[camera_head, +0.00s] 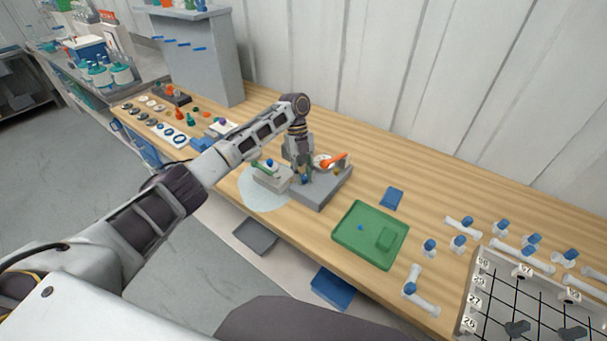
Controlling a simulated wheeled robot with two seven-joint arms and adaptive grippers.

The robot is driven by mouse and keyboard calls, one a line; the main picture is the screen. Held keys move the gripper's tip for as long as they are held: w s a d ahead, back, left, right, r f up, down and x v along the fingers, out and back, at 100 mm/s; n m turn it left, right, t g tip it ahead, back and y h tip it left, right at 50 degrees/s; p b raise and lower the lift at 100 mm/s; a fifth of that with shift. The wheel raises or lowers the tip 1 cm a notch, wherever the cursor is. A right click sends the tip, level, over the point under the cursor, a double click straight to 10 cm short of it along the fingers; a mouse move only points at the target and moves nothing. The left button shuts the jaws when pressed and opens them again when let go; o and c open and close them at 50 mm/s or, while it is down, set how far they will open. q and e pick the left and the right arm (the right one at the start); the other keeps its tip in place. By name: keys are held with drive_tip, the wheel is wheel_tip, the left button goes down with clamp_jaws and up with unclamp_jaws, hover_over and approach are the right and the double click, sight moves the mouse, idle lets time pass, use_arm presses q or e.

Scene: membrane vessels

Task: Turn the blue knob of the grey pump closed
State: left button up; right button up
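A grey block-shaped unit (325,192), which looks like the grey pump, stands on the wooden bench near its front edge. A round gauge and an orange lever (334,160) show at its back. My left gripper (303,176) points down over the unit's left end. A small dark blue spot, perhaps the blue knob (304,181), shows at the fingertips; the fingers mostly hide it. I cannot tell whether they grip it. A smaller light grey block (271,180) with a blue-topped part (269,162) and a green bar stands just left of the gripper. My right gripper is out of view.
A pale round mat (262,201) lies under the light grey block. A green tray (352,248) and a blue pad (392,199) lie to the right. White pipe fittings with blue knobs (461,226) and a numbered rack (480,290) fill the right end. Small parts cover the left end.

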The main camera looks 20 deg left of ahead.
use_arm(q)
drive_tip(key=o, duration=0.5)
drive_tip(key=shift+v, duration=6)
drive_tip(key=shift+s, duration=0.1)
